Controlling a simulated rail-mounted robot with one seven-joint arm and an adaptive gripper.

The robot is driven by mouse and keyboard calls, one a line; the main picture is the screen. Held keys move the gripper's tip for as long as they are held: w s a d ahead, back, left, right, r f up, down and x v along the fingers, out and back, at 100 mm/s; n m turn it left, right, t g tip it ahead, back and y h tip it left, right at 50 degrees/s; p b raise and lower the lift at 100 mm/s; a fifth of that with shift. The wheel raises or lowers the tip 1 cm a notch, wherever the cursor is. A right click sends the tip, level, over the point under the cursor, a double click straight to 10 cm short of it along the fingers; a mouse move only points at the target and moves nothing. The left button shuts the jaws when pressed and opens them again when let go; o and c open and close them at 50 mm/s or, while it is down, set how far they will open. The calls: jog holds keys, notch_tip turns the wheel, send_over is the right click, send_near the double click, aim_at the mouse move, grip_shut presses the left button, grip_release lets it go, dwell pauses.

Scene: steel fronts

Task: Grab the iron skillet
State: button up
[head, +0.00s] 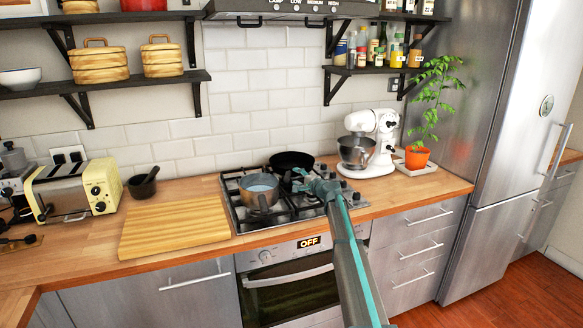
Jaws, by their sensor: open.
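A black iron skillet (291,161) sits on the back right of the gas stove. Its handle is hard to make out, partly hidden near my gripper. My gripper (306,181), teal and grey, is open and empty at the end of my arm, which reaches in from the lower right. In the picture it is just below and right of the skillet, over the right part of the stove. I cannot tell whether it touches the skillet.
A white stand mixer (376,148) and a potted plant (417,157) stand to the right. A wooden board (172,229) lies left. Shelves (140,81) hang above, and a range hood (290,9).

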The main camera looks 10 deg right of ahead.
jog(key=p+x, duration=0.2)
jog(key=x, duration=0.3)
jog(key=shift+f, duration=0.15)
grip_shut()
dwell(0.4)
